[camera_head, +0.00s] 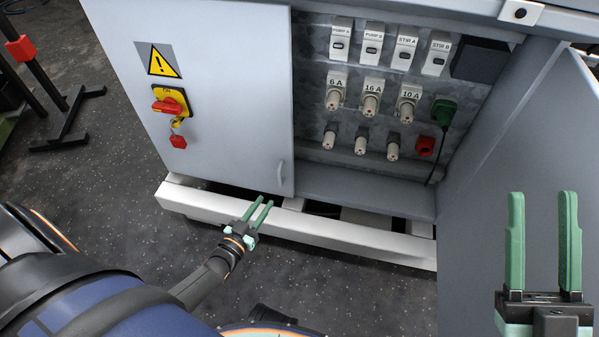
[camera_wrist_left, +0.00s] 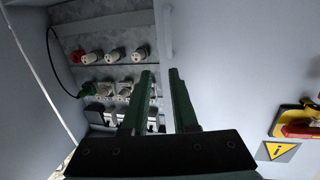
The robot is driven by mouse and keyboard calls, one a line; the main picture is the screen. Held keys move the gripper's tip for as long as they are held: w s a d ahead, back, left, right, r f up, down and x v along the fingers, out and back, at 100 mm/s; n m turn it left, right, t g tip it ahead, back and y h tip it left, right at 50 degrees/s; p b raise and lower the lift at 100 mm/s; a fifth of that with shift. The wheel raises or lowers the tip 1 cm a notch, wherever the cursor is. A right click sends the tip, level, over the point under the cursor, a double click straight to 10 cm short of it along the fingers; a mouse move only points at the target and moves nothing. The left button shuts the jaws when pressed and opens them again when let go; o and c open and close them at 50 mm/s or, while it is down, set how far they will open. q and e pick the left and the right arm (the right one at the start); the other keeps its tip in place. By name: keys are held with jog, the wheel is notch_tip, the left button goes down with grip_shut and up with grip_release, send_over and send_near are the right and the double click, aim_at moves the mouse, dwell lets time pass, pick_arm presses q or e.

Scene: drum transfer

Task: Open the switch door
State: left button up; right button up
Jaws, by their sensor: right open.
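The switch door (camera_head: 215,110) is the pale grey left door of the cabinet, with a red and yellow rotary switch (camera_head: 170,103) and a warning sign (camera_head: 158,60). It looks shut. A small grey handle (camera_head: 281,173) sits near its lower right edge. My left gripper (camera_head: 263,200) is below and in front of this handle, fingers apart and empty. In the left wrist view its fingers (camera_wrist_left: 161,74) point toward the door's free edge (camera_wrist_left: 165,40); whether they touch it cannot be told. My right gripper (camera_head: 541,194) is open and empty at the lower right.
The right cabinet door (camera_head: 535,150) stands open. Inside are labelled switches, plugs and a green connector (camera_head: 443,110) with a black cable. A pale base beam (camera_head: 330,235) runs along the cabinet's foot. The dark floor in front is clear.

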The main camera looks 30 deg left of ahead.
pick_arm(q)
notch_tip(320, 180, down, 2)
jog(key=a+b, duration=0.1)
jog(key=b, duration=0.5)
send_over(280, 186)
jog(key=shift+w+a+t, duration=0.15)
jog(key=shift+w+t, duration=0.15)
jog(key=shift+t, duration=0.1)
pick_arm(e)
jog(key=shift+s+a+f+n+y, duration=0.15)
jog(key=shift+s+f+n+y, duration=0.3)
jog(key=shift+f, duration=0.3)
jog(key=shift+s+a+f+n+y, duration=0.15)
jog(key=shift+s+f+n+y, duration=0.2)
jog(key=shift+f+y, duration=0.35)
jog(key=shift+s+a+f+n+y, duration=0.15)
jog(key=shift+s+f+n+y, duration=0.25)
jog(key=shift+f, duration=0.45)
pick_arm(q)
jog(key=shift+c, duration=0.2)
grip_shut()
